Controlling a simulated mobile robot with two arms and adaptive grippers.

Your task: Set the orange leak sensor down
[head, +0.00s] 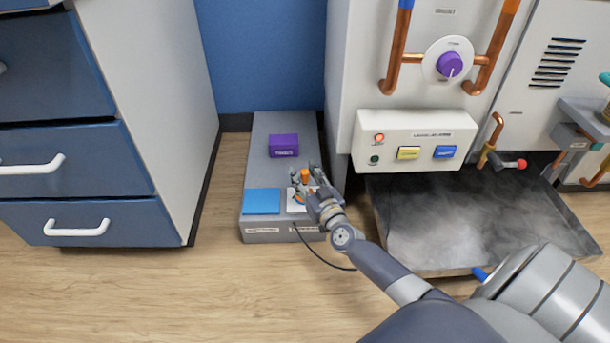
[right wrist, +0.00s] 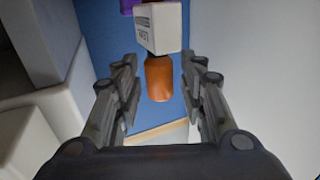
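The orange leak sensor shows in the head view as a small orange piece (head: 305,176) at the right side of a low grey platform (head: 258,165). In the right wrist view it has an orange cylindrical part (right wrist: 159,78) joined to a white block with dark lettering (right wrist: 158,28). My right gripper (head: 306,175) is around the orange part. In the right wrist view its two fingers (right wrist: 159,92) stand apart, with a visible gap on each side of the orange part. Whether the sensor rests fully on the platform is hard to tell. My left gripper is not in view.
A purple box (head: 283,145) stands farther back on the platform. A blue pad (head: 262,201) and a partly covered white pad (head: 294,207) lie near its front. A cabinet with drawers (head: 75,165) is left; a grey metal tray (head: 450,225) is right. A dark cable reaches the floor.

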